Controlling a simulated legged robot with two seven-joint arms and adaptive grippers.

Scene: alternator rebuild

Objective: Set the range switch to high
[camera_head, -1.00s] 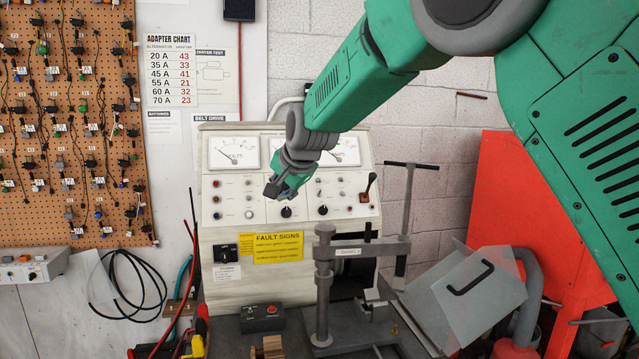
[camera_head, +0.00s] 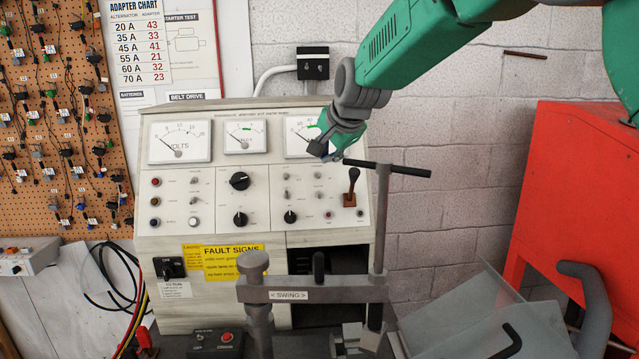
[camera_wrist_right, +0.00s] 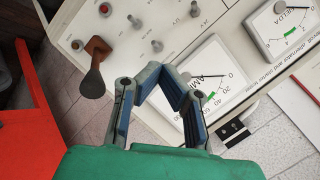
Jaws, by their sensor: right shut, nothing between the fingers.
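The test bench panel (camera_head: 265,200) carries several small toggle switches, among them one under the right-hand meter (camera_head: 286,178), and black rotary knobs (camera_head: 239,181). I cannot read which control is the range switch. A lever with a dark handle (camera_head: 353,177) stands at the panel's right; it also shows in the right wrist view (camera_wrist_right: 93,75). My right gripper (camera_head: 325,151) is shut and empty, in front of the lower right of the amps meter (camera_head: 300,133). In the right wrist view its fingers (camera_wrist_right: 163,82) are near the panel, with toggles (camera_wrist_right: 157,46) beyond them. My left gripper is out of view.
A grey press with a T-handle (camera_head: 387,168) and a "SWING" arm (camera_head: 315,292) stands before the panel's lower right. A red cabinet (camera_head: 575,190) is at the right. A small box with a red button (camera_head: 227,338) sits in front.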

